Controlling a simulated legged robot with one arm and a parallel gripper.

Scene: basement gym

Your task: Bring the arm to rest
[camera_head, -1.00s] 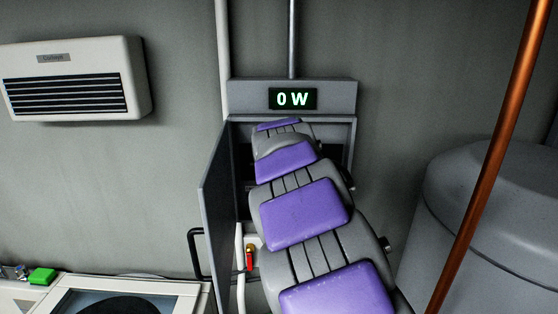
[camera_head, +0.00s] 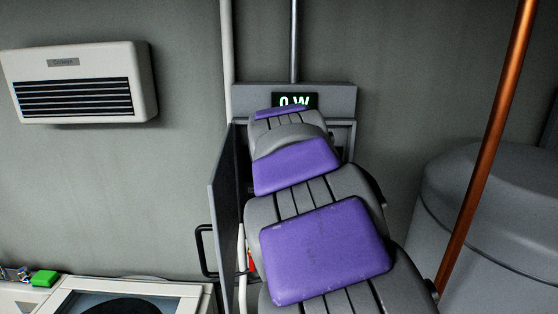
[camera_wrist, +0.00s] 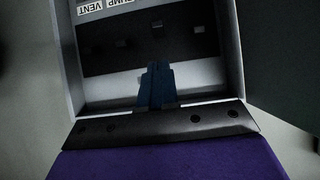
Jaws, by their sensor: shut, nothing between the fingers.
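My arm, with grey links and purple pads, rises from the bottom of the head view and reaches toward the open grey wall cabinet (camera_head: 349,130). My gripper is hidden behind the arm there. In the wrist view the blue fingers of my gripper (camera_wrist: 157,70) are together and empty. They point toward the cabinet interior (camera_wrist: 120,60), where a dark panel carries several small knobs or switches below labels (camera_wrist: 100,6), of which "VENT" is readable. The fingers appear apart from the panel, though depth is hard to judge.
The cabinet door (camera_head: 226,200) stands open to the left. A display (camera_head: 296,101) above is partly covered by my arm. A copper pipe (camera_head: 487,150) and grey tank (camera_head: 480,190) stand right. A white heater (camera_head: 80,82) hangs left, above a white-framed machine (camera_head: 65,300) and green block (camera_head: 44,278).

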